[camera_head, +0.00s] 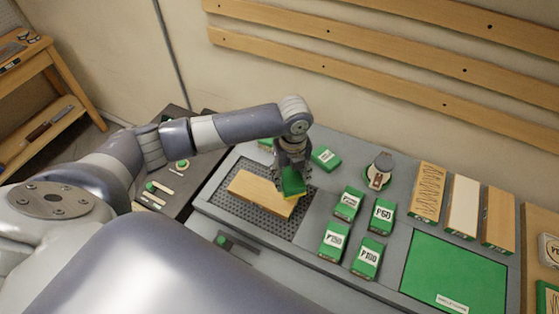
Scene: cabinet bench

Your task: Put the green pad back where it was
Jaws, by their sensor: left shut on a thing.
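My left gripper (294,164) is shut on a green pad (293,183) with a yellow edge. The pad is at the right end of a wooden board (260,193). I cannot tell whether the pad touches the board. The gripper hides part of the pad. The board lies on a dark perforated mat (237,213). Another green pad or box (326,158) lies just right of the gripper, and a further green one (266,144) is partly hidden behind my arm. My right gripper is not in view.
Several green labelled boxes (334,240) stand right of the mat. A round-based tool (379,170) stands behind them. A flat green panel (454,272) is at the front right, below wooden sample boards (463,206). Slatted rails (380,82) run along the wall.

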